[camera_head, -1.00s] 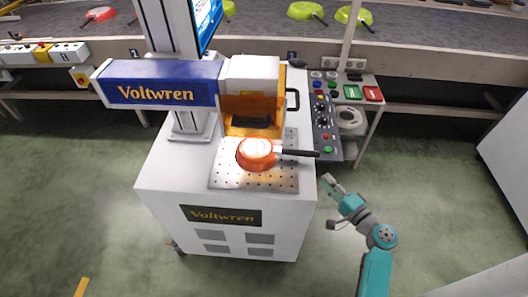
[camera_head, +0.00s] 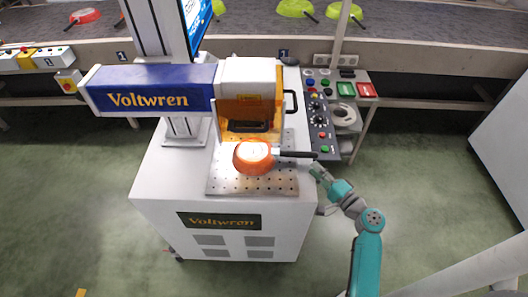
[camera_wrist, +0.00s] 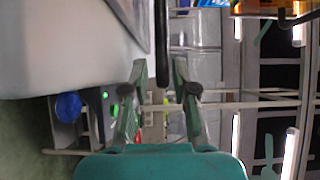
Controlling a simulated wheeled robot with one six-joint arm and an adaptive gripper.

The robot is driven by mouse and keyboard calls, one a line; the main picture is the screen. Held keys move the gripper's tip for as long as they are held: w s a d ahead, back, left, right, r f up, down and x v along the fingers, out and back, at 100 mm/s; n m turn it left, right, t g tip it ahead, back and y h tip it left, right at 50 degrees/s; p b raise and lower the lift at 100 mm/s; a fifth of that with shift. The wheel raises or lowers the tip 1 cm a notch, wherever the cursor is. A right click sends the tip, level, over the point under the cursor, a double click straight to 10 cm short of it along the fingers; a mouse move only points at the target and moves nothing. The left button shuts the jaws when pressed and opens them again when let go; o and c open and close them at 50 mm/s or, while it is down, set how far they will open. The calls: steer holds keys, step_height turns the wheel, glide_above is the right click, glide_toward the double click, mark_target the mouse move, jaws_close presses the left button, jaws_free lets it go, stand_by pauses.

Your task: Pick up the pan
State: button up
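An orange pan (camera_head: 253,157) lies on the perforated metal plate (camera_head: 225,182) of the Voltwren machine, with its dark handle (camera_head: 299,154) pointing right past the plate. My gripper (camera_head: 318,169) is just below and right of the handle's end in the head view. In the wrist view my gripper (camera_wrist: 160,75) has its two fingers apart. A dark bar, which looks like the handle (camera_wrist: 162,45), reaches down between the fingertips, with gaps on both sides. The pan's body is not clearly seen in the wrist view.
The machine's orange guard and head (camera_head: 248,95) stand behind the pan. A control panel (camera_head: 320,115) with buttons is close to the handle on the right. A conveyor (camera_head: 420,28) with a red pan (camera_head: 85,15) and green pans (camera_head: 295,8) runs across the back. Floor at right is free.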

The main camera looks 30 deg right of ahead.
mark_target(301, 152)
steer(key=shift+w+a+r, duration=0.1)
steer(key=shift+w, duration=4.3)
jaws_close()
